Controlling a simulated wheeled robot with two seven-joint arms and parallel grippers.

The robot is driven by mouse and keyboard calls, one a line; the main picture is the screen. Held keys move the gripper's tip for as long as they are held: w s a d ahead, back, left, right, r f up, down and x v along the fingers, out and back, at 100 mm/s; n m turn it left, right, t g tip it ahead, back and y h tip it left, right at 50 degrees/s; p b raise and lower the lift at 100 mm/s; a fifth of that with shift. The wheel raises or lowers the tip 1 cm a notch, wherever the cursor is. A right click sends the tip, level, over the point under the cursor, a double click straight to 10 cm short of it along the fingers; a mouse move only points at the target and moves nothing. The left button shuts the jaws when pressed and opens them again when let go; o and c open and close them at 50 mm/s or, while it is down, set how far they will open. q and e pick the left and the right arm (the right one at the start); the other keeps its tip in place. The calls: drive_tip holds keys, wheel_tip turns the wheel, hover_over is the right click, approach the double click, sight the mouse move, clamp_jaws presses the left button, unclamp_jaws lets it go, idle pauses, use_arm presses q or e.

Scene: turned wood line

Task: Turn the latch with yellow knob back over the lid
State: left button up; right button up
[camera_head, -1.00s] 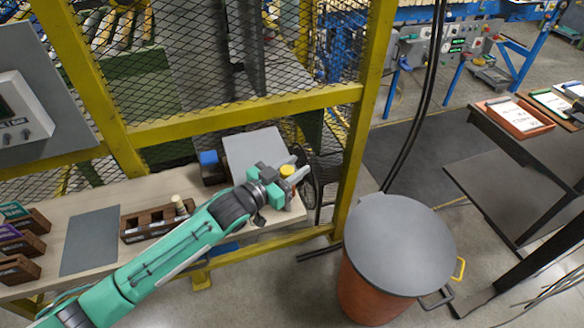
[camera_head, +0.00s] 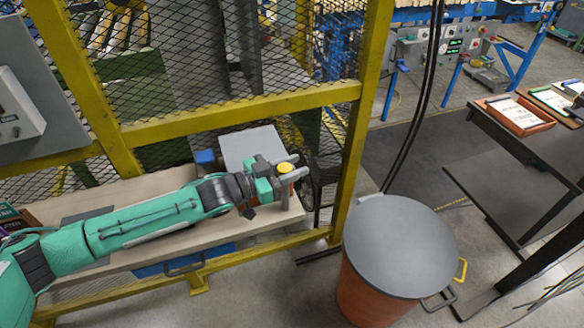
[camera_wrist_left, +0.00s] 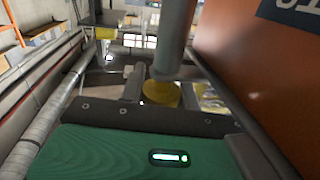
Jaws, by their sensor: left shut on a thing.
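The grey lid (camera_head: 250,148) lies flat at the far right of the wooden bench. The yellow knob (camera_head: 285,168) is beside the lid's right front corner. My left gripper (camera_head: 287,172) is shut on the knob, with grey fingers on either side of it. In the left wrist view, a yellow round piece (camera_wrist_left: 162,95) sits just beyond the gripper's dark edge, under a grey post. The latch arm below the knob is mostly hidden by the gripper, so its angle cannot be told. My right gripper is not in view.
A yellow frame with mesh (camera_head: 240,115) stands right behind the bench (camera_head: 150,185). A drum with a grey top (camera_head: 400,245) stands at the right front. My arm covers much of the bench.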

use_arm(q)
drive_tip(key=shift+r, duration=0.1)
drive_tip(key=o, duration=1)
drive_tip(key=shift+d, duration=0.1)
drive_tip(key=shift+c, duration=0.2)
drive_tip(key=shift+s+a, duration=0.15)
drive_tip(key=shift+a, duration=0.25)
drive_tip(key=b+v, duration=0.3)
drive_tip(key=v, duration=1)
drive_tip(key=shift+s, duration=0.15)
